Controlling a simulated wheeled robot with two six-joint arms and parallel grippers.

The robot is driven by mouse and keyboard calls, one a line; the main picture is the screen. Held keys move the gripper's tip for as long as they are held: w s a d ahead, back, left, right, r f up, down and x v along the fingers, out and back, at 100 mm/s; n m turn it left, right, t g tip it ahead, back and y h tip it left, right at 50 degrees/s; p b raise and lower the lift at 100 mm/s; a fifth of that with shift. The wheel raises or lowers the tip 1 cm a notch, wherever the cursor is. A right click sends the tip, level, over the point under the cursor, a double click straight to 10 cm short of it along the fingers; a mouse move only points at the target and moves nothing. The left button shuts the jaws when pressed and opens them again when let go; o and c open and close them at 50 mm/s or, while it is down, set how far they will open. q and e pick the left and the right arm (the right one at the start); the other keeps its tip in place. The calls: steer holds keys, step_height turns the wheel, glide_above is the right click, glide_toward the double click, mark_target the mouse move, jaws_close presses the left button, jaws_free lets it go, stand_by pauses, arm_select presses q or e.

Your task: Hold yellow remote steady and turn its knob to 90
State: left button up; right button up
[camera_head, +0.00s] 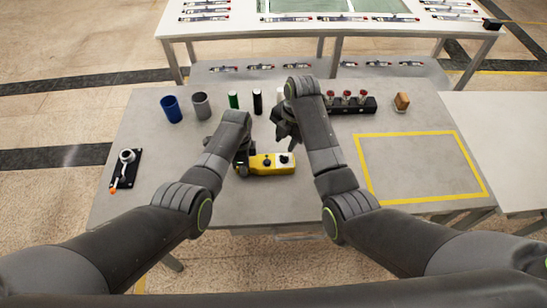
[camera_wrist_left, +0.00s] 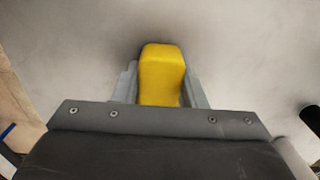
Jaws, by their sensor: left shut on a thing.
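The yellow remote (camera_head: 270,170) lies on the grey table in the head view, long side running left to right. A dark knob (camera_head: 284,158) on a white dial is near its right end; its angle is too small to read. My left gripper (camera_head: 242,168) is shut on the remote's left end. In the left wrist view, the yellow end of the remote (camera_wrist_left: 162,75) sits between the two grey fingers. My right gripper (camera_head: 287,135) is above and behind the remote, apart from the knob. Whether its fingers are open is unclear.
A blue cup (camera_head: 171,109), a grey cup (camera_head: 201,106) and several small cylinders stand behind. A black rack (camera_head: 351,104) and a brown block (camera_head: 401,103) are back right. A lever device (camera_head: 126,170) is at left. The yellow-taped area (camera_head: 420,165) is empty.

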mark_target(285, 156)
steer(key=s+f+m+t+y, duration=0.1)
steer(key=m, duration=0.1)
steer(key=s+d+f+m+t+y, duration=0.1)
steer(key=f+m+y, duration=0.1)
steer(key=s+d+f+m+y, duration=0.1)
steer(key=f+m, duration=0.1)
steer(key=shift+d+f+m+t+y, duration=0.15)
steer(key=shift+m+t+y, duration=0.15)
steer(key=shift+t+y, duration=0.1)
steer(key=s+d+r+m+t+y, duration=0.25)
steer(key=s+d+m+t, duration=0.3)
steer(key=m, duration=0.55)
steer(key=shift+t+y, duration=0.25)
steer(key=shift+t, duration=0.1)
steer(key=x, duration=0.7)
steer(key=f+x, duration=0.1)
steer(key=x, duration=0.3)
steer(key=shift+w+d+f, duration=0.1)
steer(key=shift+w+d, duration=0.1)
steer(key=shift+w, duration=0.1)
jaws_close()
